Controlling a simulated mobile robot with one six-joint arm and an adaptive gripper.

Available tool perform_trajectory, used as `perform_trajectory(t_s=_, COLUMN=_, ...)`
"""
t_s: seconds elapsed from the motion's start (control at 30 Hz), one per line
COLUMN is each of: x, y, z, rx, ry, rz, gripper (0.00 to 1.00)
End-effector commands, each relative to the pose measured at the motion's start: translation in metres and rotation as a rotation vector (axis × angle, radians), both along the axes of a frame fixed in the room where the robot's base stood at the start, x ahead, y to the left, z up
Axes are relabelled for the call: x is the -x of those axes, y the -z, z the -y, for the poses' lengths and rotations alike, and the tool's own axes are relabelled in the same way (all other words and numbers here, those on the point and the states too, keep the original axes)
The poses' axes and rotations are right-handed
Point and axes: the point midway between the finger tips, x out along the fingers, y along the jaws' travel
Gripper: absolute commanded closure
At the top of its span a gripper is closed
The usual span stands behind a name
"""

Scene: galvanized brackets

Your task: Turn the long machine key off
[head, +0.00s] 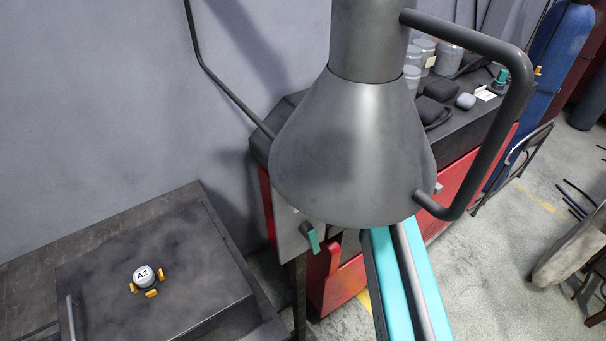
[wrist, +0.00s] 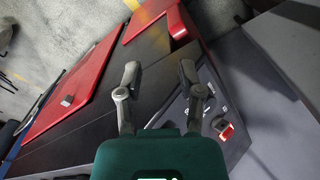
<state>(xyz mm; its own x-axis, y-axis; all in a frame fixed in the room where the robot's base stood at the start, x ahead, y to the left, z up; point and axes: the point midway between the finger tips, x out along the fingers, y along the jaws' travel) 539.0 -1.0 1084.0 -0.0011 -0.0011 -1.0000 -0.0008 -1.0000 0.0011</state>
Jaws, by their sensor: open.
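In the head view a grey plate (head: 292,236) stands at the end of the dark bench, with a small teal handle (head: 313,241) on it, partly under the hood's edge. I cannot tell whether this is the long machine key. In the wrist view a grey panel (wrist: 207,82) lies beyond and right of my gripper (wrist: 159,74). A red-orange and white part (wrist: 226,131) sits on this panel, right of my right finger. My gripper is open and empty, its fingers apart, the right one overlapping the panel in the picture. The hood hides it in the head view.
A large grey cone hood (head: 350,150) with a bent handle blocks the middle of the head view. Red cabinet fronts (wrist: 65,92) flank the dark bench. A dark box (head: 150,275) carries a round A2 knob (head: 145,276). Open floor (head: 500,250) is at right.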

Motion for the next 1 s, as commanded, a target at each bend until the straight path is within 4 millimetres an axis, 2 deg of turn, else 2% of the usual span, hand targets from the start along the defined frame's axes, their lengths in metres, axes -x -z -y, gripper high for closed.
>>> perform_trajectory(t_s=0.4, x=0.0, y=0.0, z=0.0, rx=0.0, ry=0.001, rz=0.0, gripper=0.51)
perform_trajectory(t_s=0.57, x=-0.007, y=-0.001, z=-0.002, rx=-0.009, ry=0.024, rz=0.0, gripper=0.51)
perform_trajectory(t_s=0.77, x=-0.034, y=-0.007, z=-0.004, rx=-0.051, ry=0.141, rz=-0.005, gripper=0.51)
perform_trajectory(t_s=1.0, x=-0.09, y=-0.02, z=-0.027, rx=-0.144, ry=0.4, rz=-0.033, gripper=0.51)
